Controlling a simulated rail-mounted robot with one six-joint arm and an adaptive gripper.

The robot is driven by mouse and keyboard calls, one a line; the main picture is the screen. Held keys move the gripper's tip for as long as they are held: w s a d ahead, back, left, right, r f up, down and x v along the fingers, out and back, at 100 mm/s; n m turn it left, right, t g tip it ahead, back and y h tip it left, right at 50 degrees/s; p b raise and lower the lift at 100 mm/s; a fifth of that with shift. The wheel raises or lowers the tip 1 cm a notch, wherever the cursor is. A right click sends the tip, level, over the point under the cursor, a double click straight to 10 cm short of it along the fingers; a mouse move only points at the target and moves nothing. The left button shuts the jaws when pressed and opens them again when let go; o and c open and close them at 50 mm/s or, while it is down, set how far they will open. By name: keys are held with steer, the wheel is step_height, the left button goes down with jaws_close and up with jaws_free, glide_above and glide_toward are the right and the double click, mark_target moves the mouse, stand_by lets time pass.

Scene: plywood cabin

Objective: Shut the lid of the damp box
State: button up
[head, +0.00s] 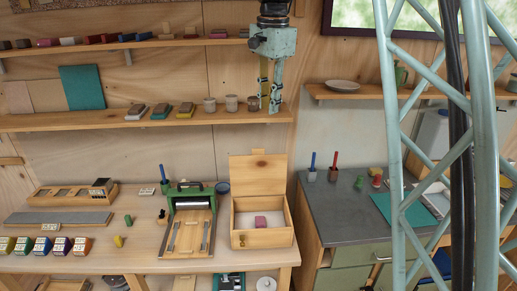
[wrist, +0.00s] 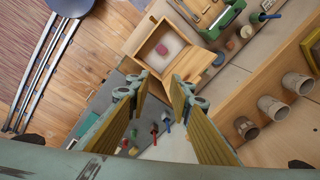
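The damp box (head: 262,238) is a light wooden box on the workbench, right of the green press. Its lid (head: 260,174) stands open, upright at the back edge. A pink block (head: 261,222) lies inside on a pale floor. In the wrist view the box (wrist: 150,47) shows beyond the fingers, with its open lid (wrist: 195,66) and the pink block (wrist: 162,49). My gripper (head: 270,108) hangs high in front of the upper shelves, well above the box. In the wrist view its fingers (wrist: 160,100) are spread apart with nothing between them.
A green press (head: 190,222) stands just left of the box. Several cups (head: 231,103) stand on the lower shelf (head: 60,123) beside my gripper. A grey-topped cabinet (head: 345,208) with pen pots is to the right. The space directly above the box is clear.

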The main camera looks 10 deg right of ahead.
steer(key=w+f+m+p, duration=0.25)
steer(key=w+f, duration=0.25)
steer(key=w, duration=0.5)
steer(key=m+g+p, duration=0.1)
steer(key=m, duration=0.3)
glide_above(258, 149)
step_height(258, 149, down, 10)
steer(key=shift+w+d+r, duration=0.1)
steer(key=shift+w, duration=0.1)
steer(key=shift+f+p, duration=0.8)
steer(key=shift+f, duration=6.1)
steer(key=shift+c, duration=0.7)
jaws_close()
